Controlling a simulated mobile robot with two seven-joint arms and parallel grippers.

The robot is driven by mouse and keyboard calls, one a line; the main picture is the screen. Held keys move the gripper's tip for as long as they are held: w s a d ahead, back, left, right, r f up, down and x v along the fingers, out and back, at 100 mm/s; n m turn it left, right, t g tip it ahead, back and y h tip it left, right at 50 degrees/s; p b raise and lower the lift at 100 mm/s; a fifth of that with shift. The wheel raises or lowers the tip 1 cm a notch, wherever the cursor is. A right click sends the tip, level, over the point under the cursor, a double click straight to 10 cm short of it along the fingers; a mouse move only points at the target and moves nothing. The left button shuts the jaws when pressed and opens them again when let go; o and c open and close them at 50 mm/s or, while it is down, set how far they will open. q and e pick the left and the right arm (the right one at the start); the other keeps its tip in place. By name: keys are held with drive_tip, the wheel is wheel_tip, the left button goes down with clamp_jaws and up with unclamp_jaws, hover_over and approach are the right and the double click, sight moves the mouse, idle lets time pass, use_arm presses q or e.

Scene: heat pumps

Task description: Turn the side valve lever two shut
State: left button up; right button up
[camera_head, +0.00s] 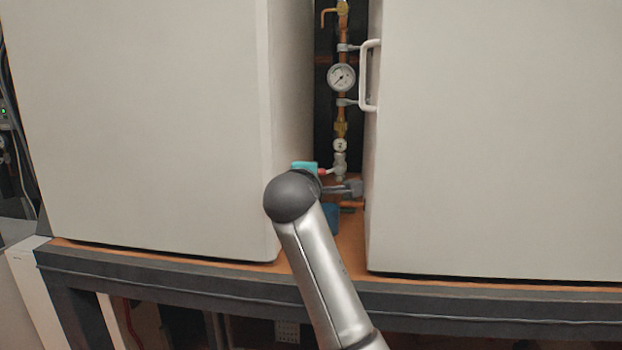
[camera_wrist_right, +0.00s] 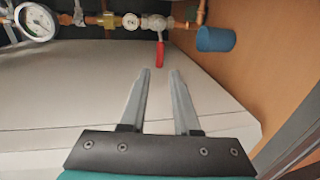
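The side valve's red lever (camera_wrist_right: 160,52) hangs from a pale valve body (camera_wrist_right: 156,22) on the copper pipe in the right wrist view. In the head view the red lever (camera_head: 322,172) is a small spot pointing left from the pipe, low in the gap between two cabinets. My right gripper (camera_wrist_right: 160,72) is open. In the wrist view the lever lines up with the space between its fingertips, seemingly just beyond them, with no contact visible. In the head view my right arm hides most of the gripper. My left gripper is not in view.
Large white cabinets stand left (camera_head: 160,130) and right (camera_head: 500,140) of the narrow gap. A pressure gauge (camera_head: 341,77) and a white handle (camera_head: 368,75) are above. A blue cylinder (camera_wrist_right: 216,39) is beside the valve, near the orange-brown base (camera_wrist_right: 265,60).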

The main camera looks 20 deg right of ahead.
drive_tip(key=s+f+p+v, duration=0.1)
drive_tip(key=p+v, duration=0.5)
drive_tip(key=v, duration=0.6)
drive_tip(key=shift+d+f, duration=0.2)
drive_tip(key=shift+f, duration=0.4)
drive_tip(key=shift+s, duration=0.1)
